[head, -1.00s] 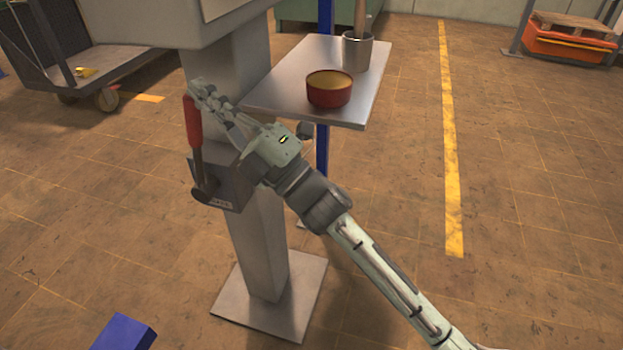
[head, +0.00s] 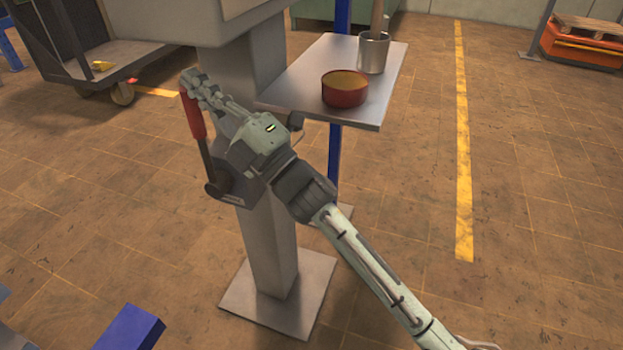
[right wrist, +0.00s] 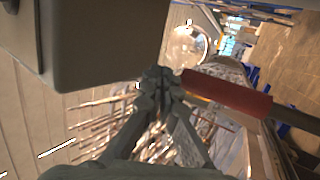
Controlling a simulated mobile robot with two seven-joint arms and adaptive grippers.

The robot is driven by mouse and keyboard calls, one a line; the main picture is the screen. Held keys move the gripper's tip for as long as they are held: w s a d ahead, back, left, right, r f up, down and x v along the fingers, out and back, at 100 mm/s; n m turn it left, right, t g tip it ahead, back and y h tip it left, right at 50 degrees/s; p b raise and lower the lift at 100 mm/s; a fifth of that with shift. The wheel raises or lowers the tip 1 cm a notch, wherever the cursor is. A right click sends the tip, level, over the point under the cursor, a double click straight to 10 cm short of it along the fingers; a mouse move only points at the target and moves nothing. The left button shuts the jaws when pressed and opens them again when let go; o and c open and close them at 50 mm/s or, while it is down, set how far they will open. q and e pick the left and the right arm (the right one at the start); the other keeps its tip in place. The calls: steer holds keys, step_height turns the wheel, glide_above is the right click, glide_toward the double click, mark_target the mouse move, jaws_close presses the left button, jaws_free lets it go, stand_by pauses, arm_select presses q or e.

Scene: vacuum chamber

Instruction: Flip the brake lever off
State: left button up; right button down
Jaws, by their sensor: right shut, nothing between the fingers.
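The brake lever has a red grip (head: 193,116) on a dark shaft and rises from a grey box on the side of the grey pedestal (head: 270,245). It stands up, its top leaning a little left in the head view. My right gripper (head: 188,80) is shut and empty, its fingertips at the top end of the red grip. In the right wrist view the closed fingertips (right wrist: 160,80) are right beside the end of the red grip (right wrist: 228,93); whether they touch is unclear. The hand partly hides the lever's box. My left gripper is not in view.
A metal shelf (head: 290,90) right of the pedestal carries a red bowl (head: 344,92) and a metal cup (head: 373,54). A trolley (head: 115,55) stands at the back left. A blue block (head: 128,328) is at the bottom left.

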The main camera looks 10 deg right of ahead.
steer(key=v, duration=1.2)
steer(key=w+d+f+m+g+h, duration=0.1)
steer(key=w+d+f+m+h, duration=0.1)
steer(key=d+f+m+h, duration=0.8)
steer(key=w+d+f+m+g+h, duration=0.2)
steer(key=d+f+m+h, duration=0.35)
steer(key=f, duration=0.95)
steer(key=s+d+f+m+g, duration=0.2)
steer(key=s+f+g, duration=0.2)
steer(key=s+f, duration=0.3)
steer(key=s+d+f+m+g+h, duration=0.1)
steer(key=s+d+f+m+g, duration=0.2)
steer(key=s+f, duration=0.4)
steer(key=s+d+f+m+g+h, duration=0.1)
steer(key=s+d+f+m+g, duration=0.2)
steer(key=s+f, duration=0.4)
steer(key=shift+s+d+g, duration=0.2)
steer(key=shift+s+g, duration=0.7)
steer(key=shift+w+f, duration=0.1)
